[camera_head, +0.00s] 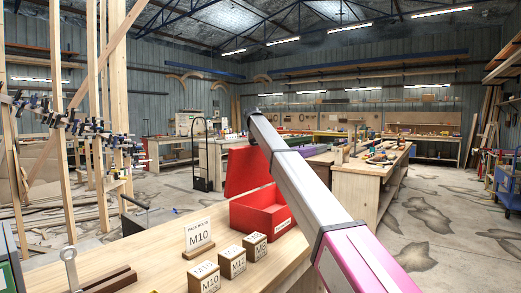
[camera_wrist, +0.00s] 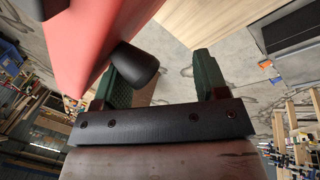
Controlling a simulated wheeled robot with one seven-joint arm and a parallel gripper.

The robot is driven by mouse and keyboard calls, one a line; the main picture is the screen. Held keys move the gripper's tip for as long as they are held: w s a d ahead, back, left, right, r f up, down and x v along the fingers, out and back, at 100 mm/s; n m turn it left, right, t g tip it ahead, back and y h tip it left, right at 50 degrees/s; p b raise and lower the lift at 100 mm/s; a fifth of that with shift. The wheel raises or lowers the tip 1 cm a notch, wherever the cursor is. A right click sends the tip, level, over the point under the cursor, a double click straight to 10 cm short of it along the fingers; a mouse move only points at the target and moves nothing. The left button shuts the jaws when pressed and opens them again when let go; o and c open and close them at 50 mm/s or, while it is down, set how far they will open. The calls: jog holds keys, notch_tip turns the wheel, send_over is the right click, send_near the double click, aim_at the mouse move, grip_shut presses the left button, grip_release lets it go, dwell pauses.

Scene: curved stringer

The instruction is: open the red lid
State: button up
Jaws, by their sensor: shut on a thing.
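The red box (camera_head: 265,212) stands on the wooden bench, with a pale label on its front. Its red lid (camera_head: 243,170) is raised and tilted up at the back of the box, partly hidden by my arm. In the wrist view the lid (camera_wrist: 85,40) fills the upper left, with a black knob (camera_wrist: 136,66) on it. My gripper (camera_wrist: 158,62) has green finger pads and is shut on the knob, which overlaps the left finger; the exact contact is hard to see. My gripper is hidden in the head view.
A metal tool (camera_head: 70,268) and dark wood strips lie at the near left. Another workbench (camera_head: 360,180) stands beyond.

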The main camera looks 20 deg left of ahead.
jog(key=v, duration=1)
jog(key=shift+s+r, duration=0.2)
jog(key=shift+r, duration=0.15)
jog(key=c, duration=0.4)
jog(key=shift+s+d+m+y, duration=0.3)
jog(key=shift+s+d+m, duration=0.1)
jog(key=shift+s+d, duration=0.75)
grip_shut()
jog(key=s+d+r+m+t+y, duration=0.2)
jog(key=s+d+m+t+y, duration=0.35)
jog(key=s+d, duration=0.75)
jog(key=w+a+f+m+g, duration=0.1)
jog(key=w+a+f+m, duration=0.1)
jog(key=w+a+f, duration=0.3)
jog(key=shift+w+a+f, duration=0.15)
jog(key=shift+a+f, duration=0.95)
jog(key=shift+a, duration=0.45)
